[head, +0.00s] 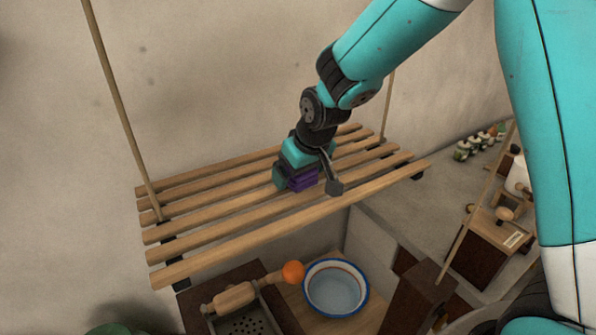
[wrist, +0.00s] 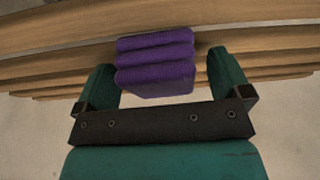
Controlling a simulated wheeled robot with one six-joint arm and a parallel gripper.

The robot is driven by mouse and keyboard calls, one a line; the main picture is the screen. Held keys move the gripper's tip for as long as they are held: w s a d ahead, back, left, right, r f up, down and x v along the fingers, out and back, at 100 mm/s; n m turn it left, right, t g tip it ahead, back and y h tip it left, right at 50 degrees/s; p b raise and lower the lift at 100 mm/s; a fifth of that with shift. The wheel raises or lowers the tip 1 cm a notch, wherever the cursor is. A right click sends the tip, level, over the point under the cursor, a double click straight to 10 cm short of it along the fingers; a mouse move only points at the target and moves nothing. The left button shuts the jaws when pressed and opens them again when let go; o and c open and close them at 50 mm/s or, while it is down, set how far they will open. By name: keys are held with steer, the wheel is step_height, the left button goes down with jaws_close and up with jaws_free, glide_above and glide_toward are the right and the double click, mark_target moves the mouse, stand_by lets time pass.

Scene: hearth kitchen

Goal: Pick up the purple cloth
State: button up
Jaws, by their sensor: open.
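The purple cloth (wrist: 155,60) is folded into a thick stack and lies on the slatted wooden rack. The gripper is open and not closed on the cloth. In the head view my gripper (head: 290,178) is down at the rack, and the cloth (head: 303,180) shows partly beside it. The gripper hides the rest of the cloth there.
The slatted rack (head: 220,215) hangs from ropes, and its other slats are bare. Below it are a white bowl with a blue rim (head: 336,288), an orange ball (head: 293,272) and a metal grater-like tray (head: 245,322). Several small jars (head: 480,140) stand at the far right.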

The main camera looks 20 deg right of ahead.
steer(key=c, duration=1)
